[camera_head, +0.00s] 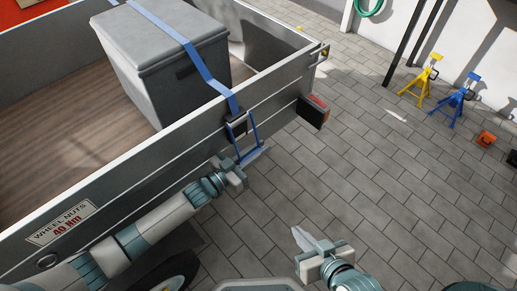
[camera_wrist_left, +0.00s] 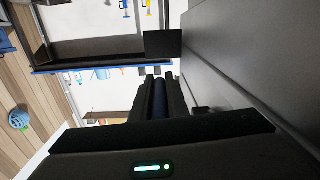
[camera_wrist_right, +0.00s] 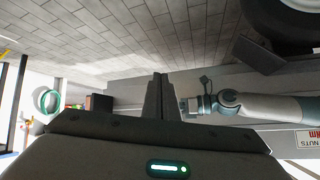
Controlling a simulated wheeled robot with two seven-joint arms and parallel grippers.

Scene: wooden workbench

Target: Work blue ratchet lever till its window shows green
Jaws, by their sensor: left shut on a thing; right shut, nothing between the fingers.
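The blue ratchet lever (camera_head: 256,137) hangs from the dark ratchet body (camera_head: 236,124) on the outer side wall of a trailer. A blue strap (camera_head: 178,36) runs from the ratchet up over a grey box. My left gripper (camera_head: 244,163) is shut on the lower end of the lever. The left wrist view shows the blue lever bar (camera_wrist_left: 159,98) between its dark fingers. I cannot make out the window or its colour in any view. My right gripper (camera_head: 301,240) is shut and empty, low over the paving, apart from the trailer; its closed fingers (camera_wrist_right: 159,97) show in the right wrist view.
The grey lidded box (camera_head: 170,80) stands in the trailer bed beside the wall (camera_head: 150,140). A red tail lamp (camera_head: 314,111) sticks out at the trailer's corner. Yellow (camera_head: 420,82) and blue (camera_head: 457,98) stands are far right. The paving between is largely clear.

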